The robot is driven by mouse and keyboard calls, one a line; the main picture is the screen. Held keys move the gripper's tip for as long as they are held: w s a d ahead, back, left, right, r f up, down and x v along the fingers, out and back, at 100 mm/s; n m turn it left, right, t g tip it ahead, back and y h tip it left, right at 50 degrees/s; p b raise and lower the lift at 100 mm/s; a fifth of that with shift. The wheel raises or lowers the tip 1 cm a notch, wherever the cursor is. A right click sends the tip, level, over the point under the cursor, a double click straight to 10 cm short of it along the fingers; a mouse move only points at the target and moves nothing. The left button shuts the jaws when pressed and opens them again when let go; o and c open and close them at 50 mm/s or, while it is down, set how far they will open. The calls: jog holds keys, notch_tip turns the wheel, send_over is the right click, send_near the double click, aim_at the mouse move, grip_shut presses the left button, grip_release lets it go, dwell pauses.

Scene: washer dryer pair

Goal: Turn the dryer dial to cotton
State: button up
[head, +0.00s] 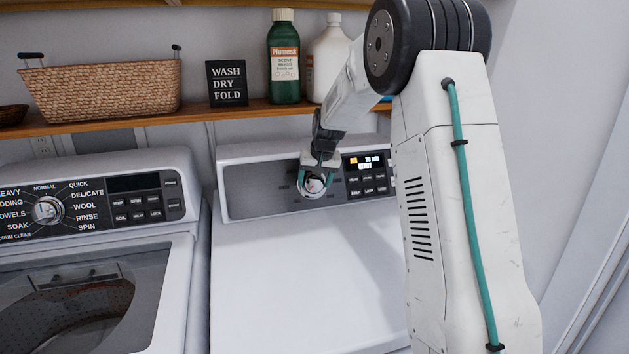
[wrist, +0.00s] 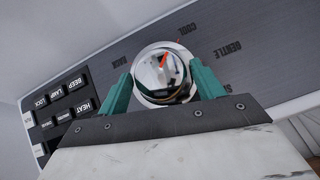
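The dryer dial (head: 314,186) is a round chrome knob on the dryer's control panel (head: 256,190). In the wrist view the dial (wrist: 160,75) sits between the two teal fingers of my gripper (wrist: 164,88), one against each side. A red mark on its face and a thin red line point up and slightly right, towards the label COOL (wrist: 186,31). The label GENTLE (wrist: 232,49) is further right, and another label is left of the dial. I cannot read a cotton label. In the head view my gripper (head: 317,178) covers part of the dial.
The dryer's buttons and lit display (head: 365,162) are right of the dial. The washer (head: 110,215) with its own dial (head: 47,210) stands on the left. A shelf (head: 240,110) above holds a basket (head: 100,88), a sign and bottles. The dryer top (head: 300,265) is clear.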

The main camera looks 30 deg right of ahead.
jog(key=c, duration=0.5)
jog(key=shift+c, duration=0.2)
